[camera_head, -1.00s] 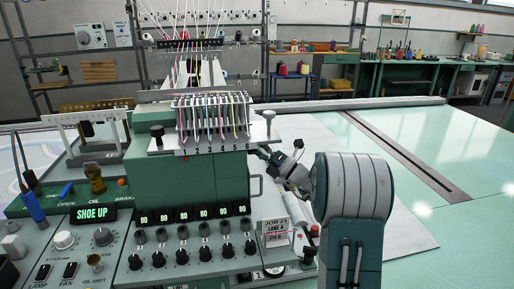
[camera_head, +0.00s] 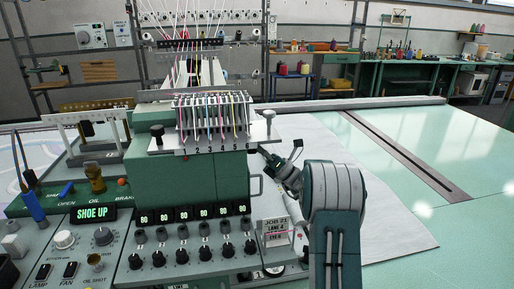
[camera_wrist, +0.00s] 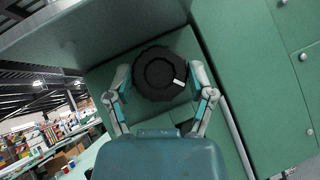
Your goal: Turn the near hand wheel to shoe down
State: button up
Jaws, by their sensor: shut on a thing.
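The near hand wheel (camera_wrist: 158,72) is a black, lobed knob with a small white mark at its right side. It sits on a green panel in the wrist view. My gripper (camera_wrist: 162,78) has one finger on the left and one on the right of the wheel's rim and is shut on it. In the head view my gripper (camera_head: 268,157) is at the right side of the green machine head (camera_head: 195,178), small and partly dark. The wheel cannot be made out there. The green-lit display (camera_head: 93,214) reads SHOE UP.
A sloped control panel (camera_head: 150,275) with several knobs and displays fills the front left. A job card (camera_head: 276,231) stands close to my arm. Threads and thin needle parts rise above the head. A wide pale table (camera_head: 420,150) with a dark slot lies clear at the right.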

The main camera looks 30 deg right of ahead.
jog(key=shift+f, duration=0.35)
jog(key=o, duration=0.9)
jog(key=shift+w, duration=0.1)
jog(key=shift+r, duration=0.2)
